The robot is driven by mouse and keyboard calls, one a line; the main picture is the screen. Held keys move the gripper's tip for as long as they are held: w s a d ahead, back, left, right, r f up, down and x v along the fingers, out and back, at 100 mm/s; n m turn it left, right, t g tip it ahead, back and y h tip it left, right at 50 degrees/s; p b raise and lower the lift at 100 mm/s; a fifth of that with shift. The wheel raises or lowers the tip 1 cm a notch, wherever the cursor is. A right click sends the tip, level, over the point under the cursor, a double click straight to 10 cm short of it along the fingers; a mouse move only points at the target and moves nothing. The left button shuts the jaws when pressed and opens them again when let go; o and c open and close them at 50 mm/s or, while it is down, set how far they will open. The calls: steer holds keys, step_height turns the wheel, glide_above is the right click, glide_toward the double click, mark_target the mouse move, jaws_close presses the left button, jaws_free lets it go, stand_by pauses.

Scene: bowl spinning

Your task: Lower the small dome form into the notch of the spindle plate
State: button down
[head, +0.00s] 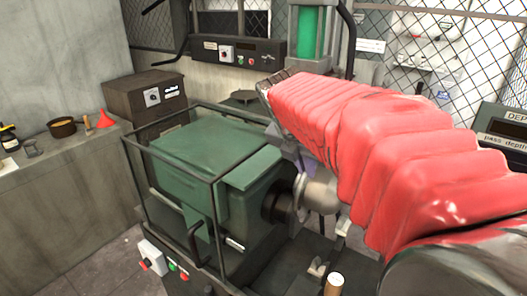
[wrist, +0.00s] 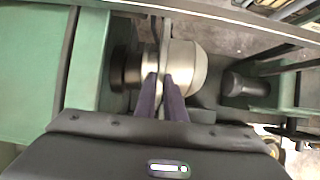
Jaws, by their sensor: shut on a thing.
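The small dome form (head: 320,193) is a pale metal, rounded piece at the right end of the spindle of the green machine. In the wrist view the dome form (wrist: 187,68) bulges to the right, beside a thin upright pale plate, seemingly the spindle plate (wrist: 165,32). A dark spindle collar (wrist: 125,68) lies to the left of it. My gripper (wrist: 162,78) has its purple fingers close together, shut on the dome form at its left side. The fingers hide the notch, and I cannot tell how far the form sits in it.
The green machine (head: 210,165) stands inside a dark bar frame (head: 195,215). A dark cylinder (wrist: 245,85) faces the dome across a small gap. A control box with buttons (head: 158,257) is at the lower left. A side bench (head: 70,165) holds a pan and red funnel.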

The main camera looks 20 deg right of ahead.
mark_target(301, 199)
steer(key=shift+w+a+f, duration=0.1)
steer(key=shift+w+f, duration=0.05)
steer(key=shift+f, duration=0.5)
steer(key=shift+w+a+f, duration=0.1)
steer(key=shift+f, duration=0.5)
stand_by(0.6)
steer(key=shift+d+f, duration=0.1)
steer(key=shift+f, duration=4.05)
stand_by(2.0)
